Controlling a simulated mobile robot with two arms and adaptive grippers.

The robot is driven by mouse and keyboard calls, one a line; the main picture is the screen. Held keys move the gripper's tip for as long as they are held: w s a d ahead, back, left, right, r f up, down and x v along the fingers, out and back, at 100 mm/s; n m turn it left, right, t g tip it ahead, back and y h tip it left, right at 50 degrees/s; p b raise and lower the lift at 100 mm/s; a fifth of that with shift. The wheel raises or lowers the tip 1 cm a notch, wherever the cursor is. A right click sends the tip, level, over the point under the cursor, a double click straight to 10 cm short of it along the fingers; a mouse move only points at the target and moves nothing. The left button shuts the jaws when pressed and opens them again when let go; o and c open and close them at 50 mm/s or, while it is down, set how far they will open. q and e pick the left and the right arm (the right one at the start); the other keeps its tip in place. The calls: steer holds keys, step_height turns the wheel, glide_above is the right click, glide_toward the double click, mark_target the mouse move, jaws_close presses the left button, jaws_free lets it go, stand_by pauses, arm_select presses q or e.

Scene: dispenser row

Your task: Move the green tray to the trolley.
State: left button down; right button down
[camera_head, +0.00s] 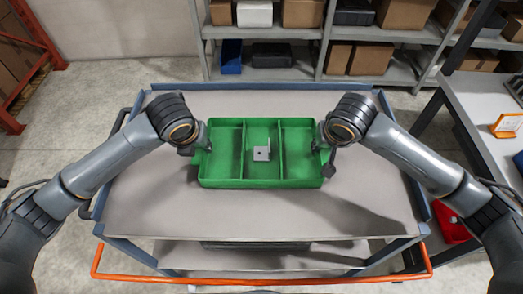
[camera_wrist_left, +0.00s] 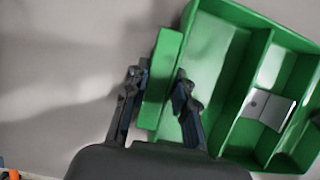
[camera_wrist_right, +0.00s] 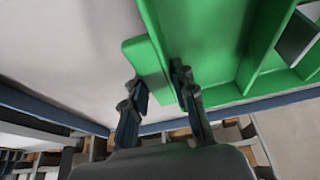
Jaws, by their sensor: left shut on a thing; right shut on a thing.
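The green tray (camera_head: 220,183) has three compartments and is over the top shelf of the trolley (camera_head: 150,210), near its middle. A small grey metal bracket (camera_head: 262,154) lies in the tray's middle compartment. My left gripper (camera_head: 203,143) is shut on the tray's left end; the left wrist view shows its fingers (camera_wrist_left: 158,95) on either side of a green handle flange. My right gripper (camera_head: 322,145) is shut on the right end; its fingers (camera_wrist_right: 160,90) straddle the other flange. I cannot tell whether the tray's underside touches the trolley top.
Shelving (camera_head: 300,32) with cardboard boxes and bins stands behind the trolley. A workbench (camera_head: 480,105) with an orange stand (camera_head: 507,125) is at right, a red bin (camera_head: 450,225) below it. The trolley top is clear around the tray, with a raised blue rim.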

arm_select(q)
steer(key=shift+a+f, duration=0.15)
steer(key=shift+f, duration=0.3)
arm_select(e)
steer(key=shift+d+f, duration=0.2)
steer(key=shift+f, duration=0.3)
arm_select(q)
steer(key=c, duration=1.1)
jaws_free()
steer(key=shift+r, duration=0.1)
arm_select(e)
steer(key=c, duration=1.1)
jaws_free()
steer(key=shift+r, duration=0.15)
steer(key=shift+a, duration=0.1)
arm_select(q)
steer(key=shift+s+r, duration=0.15)
steer(key=shift+r, duration=0.35)
arm_select(e)
steer(key=shift+r, duration=0.1)
arm_select(q)
steer(key=v, duration=1.1)
steer(key=shift+s, duration=0.1)
arm_select(e)
steer(key=v, duration=1.1)
steer(key=shift+s+r, duration=0.25)
steer(key=shift+r, duration=0.1)
